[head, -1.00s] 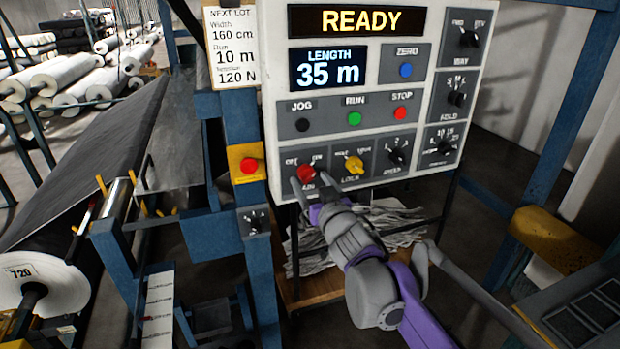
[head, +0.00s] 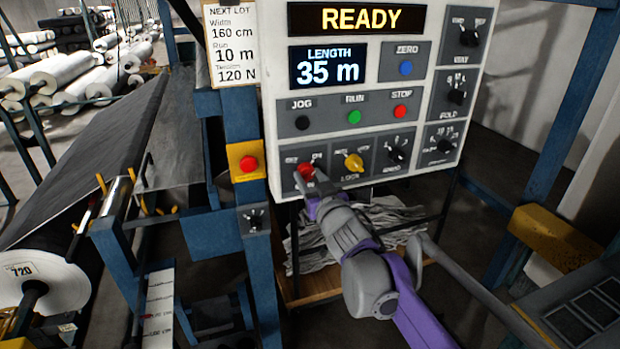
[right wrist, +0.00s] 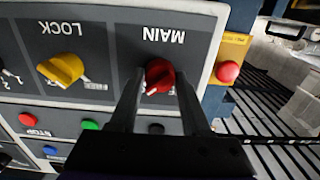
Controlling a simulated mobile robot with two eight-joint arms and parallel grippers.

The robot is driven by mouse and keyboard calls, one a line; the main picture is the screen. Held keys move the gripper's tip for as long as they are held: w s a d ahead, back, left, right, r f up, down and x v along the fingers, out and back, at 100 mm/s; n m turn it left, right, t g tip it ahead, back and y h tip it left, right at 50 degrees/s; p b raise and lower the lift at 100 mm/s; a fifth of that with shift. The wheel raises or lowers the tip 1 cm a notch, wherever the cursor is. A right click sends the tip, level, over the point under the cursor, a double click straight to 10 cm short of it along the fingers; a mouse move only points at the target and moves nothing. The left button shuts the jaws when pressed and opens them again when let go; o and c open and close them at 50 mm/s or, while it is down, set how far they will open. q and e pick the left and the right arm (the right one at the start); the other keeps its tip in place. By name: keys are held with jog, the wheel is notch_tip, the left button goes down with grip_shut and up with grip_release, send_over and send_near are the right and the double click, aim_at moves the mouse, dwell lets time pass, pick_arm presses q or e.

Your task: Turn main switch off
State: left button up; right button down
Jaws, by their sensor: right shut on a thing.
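The main switch is a red rotary knob (head: 305,170) at the lower left of the white control panel (head: 280,187). It also shows in the right wrist view (right wrist: 160,73), under an upside-down MAIN label, with its white mark pointing to the lower left of that picture. My right gripper (head: 309,178) is at the panel, shut on the red knob, with one finger on each side in the right wrist view (right wrist: 159,84). The fingers partly hide the position labels. The display (head: 360,19) reads READY. My left gripper is not in view.
The yellow LOCK knob (head: 353,162) is just right of the main switch. A red button on a yellow box (head: 247,163) sits on the blue post to the left. Jog, green run (head: 354,117) and red stop buttons are above.

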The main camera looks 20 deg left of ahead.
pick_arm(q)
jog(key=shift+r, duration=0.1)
pick_arm(e)
jog(key=shift+n, duration=0.3)
jog(key=n+p, duration=0.1)
jog(key=n, duration=0.3)
jog(key=shift+r+p, duration=0.1)
jog(key=shift+p, duration=0.25)
jog(key=n+p, duration=0.1)
jog(key=n, duration=0.3)
jog(key=shift+n+p, duration=0.35)
jog(key=shift+n, duration=0.05)
jog(key=n+p, duration=0.2)
jog(key=n, duration=0.2)
jog(key=shift+w+d+r+n, duration=0.1)
jog(key=shift+n, duration=0.2)
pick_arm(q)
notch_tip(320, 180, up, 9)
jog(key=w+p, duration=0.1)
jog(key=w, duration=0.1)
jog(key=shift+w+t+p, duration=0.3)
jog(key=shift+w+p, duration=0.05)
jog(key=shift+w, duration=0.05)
pick_arm(e)
jog(key=shift+n, duration=1.9)
jog(key=shift+c, duration=1.8)
grip_release()
